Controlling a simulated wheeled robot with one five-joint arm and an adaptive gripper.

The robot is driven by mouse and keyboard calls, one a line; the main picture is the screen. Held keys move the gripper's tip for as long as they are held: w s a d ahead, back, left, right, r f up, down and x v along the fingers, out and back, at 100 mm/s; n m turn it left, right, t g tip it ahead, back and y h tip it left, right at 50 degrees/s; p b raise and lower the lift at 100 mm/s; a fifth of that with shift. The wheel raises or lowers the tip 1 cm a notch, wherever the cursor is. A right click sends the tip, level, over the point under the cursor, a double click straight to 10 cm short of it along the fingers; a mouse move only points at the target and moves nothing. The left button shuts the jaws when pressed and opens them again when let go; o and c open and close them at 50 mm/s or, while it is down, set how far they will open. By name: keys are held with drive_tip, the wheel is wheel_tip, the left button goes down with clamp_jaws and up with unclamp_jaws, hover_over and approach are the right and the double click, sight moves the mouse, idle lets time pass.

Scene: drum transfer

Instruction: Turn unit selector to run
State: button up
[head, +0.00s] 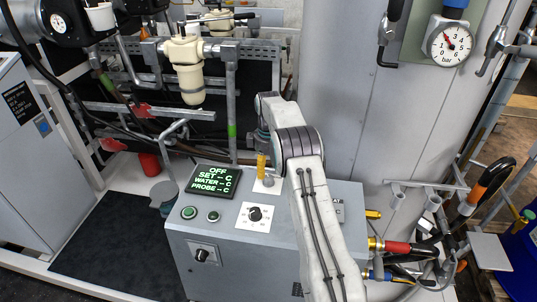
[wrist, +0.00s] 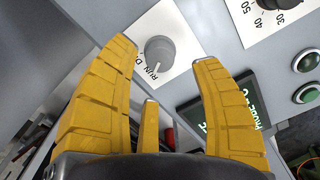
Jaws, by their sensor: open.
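The unit selector is a round grey knob (wrist: 160,50) on a white plate in the wrist view. The word RUN is printed beside it, with another label starting with D partly hidden by a finger. My gripper (head: 262,166) has yellow fingers and is open above the cabinet top. In the wrist view my gripper (wrist: 165,55) has its fingertips on either side of the knob in the picture. The knob looks apart from the fingers, and nothing is held.
The grey cabinet (head: 225,245) carries a lit display (head: 213,180), two green buttons (head: 190,213), a numbered dial (head: 255,213) and a front knob (head: 202,255). A large grey tank (head: 350,90) stands behind. Pipes and a cream filter housing (head: 187,70) are at the back left.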

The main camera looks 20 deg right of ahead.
wheel_tip(320, 180, up, 7)
idle(0.4)
idle(0.4)
wheel_tip(320, 180, up, 10)
drive_tip(key=m+t, duration=0.1)
drive_tip(key=m, duration=0.1)
hover_over(268, 178)
drive_tip(key=s+a, duration=0.4)
drive_tip(key=s, duration=0.2)
drive_tip(key=s+a+r+m+t, duration=0.1)
drive_tip(key=s+a+r, duration=0.35)
drive_tip(key=s, duration=0.35)
drive_tip(key=s+a+f+m+t, duration=0.1)
drive_tip(key=s+a+f+m, duration=0.1)
drive_tip(key=s, duration=1)
drive_tip(key=s+a+f+m+t, duration=0.1)
drive_tip(key=s+f, duration=0.2)
drive_tip(key=s, duration=0.8)
drive_tip(key=shift+s+a+m, duration=0.35)
drive_tip(key=shift+s+m, duration=0.05)
drive_tip(key=shift+d, duration=0.1)
